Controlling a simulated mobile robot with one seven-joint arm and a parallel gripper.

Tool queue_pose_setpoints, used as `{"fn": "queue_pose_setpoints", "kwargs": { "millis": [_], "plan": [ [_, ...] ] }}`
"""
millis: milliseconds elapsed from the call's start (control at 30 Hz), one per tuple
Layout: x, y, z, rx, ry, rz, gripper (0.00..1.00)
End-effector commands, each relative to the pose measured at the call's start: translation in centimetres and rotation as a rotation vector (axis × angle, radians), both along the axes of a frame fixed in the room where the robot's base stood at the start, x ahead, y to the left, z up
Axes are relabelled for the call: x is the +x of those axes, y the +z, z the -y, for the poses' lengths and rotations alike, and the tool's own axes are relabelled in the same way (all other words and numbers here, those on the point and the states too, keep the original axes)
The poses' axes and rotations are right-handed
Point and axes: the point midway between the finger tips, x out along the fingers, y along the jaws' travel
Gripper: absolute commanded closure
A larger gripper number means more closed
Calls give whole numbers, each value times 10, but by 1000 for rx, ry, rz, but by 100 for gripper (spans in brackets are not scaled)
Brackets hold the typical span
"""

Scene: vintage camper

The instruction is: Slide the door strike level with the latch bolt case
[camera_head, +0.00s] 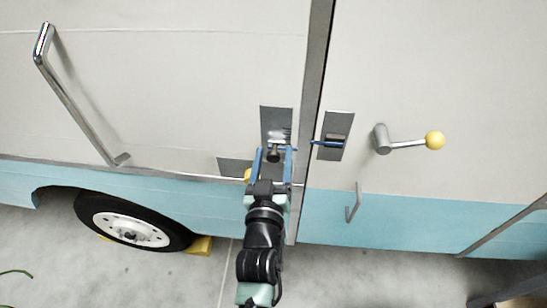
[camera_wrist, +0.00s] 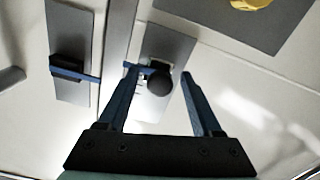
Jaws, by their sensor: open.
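The door strike is a sliding piece on a grey upright plate (camera_head: 276,122) left of the door gap. Its round dark knob (camera_wrist: 160,83) and blue pointer (camera_wrist: 144,69) show in the wrist view. The latch bolt case (camera_head: 335,137) sits on a grey plate on the door, with its own blue pointer (camera_wrist: 75,73). In the wrist view the two pointers are offset, the strike's sitting higher in the picture. My gripper (camera_head: 274,150) is open, with the knob between its fingers in the wrist view (camera_wrist: 158,72). I cannot tell whether either finger touches it.
A yellow-knobbed door handle (camera_head: 434,140) is to the right. A grey plate (camera_head: 232,166) with a yellow piece (camera_wrist: 250,3) is close beside my gripper. A long grab rail (camera_head: 78,105) is at left, a small handle (camera_head: 354,203) low on the door.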

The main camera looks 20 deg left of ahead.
Motion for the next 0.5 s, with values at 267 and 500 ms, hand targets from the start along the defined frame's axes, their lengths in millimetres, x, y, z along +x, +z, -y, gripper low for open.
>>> {"fn": "queue_pose_setpoints", "kwargs": {
  "millis": [267,500],
  "plan": [
    [1,0,0,0,0,-1,34],
    [1,0,-1,0,1,-1,77]
  ]
}}
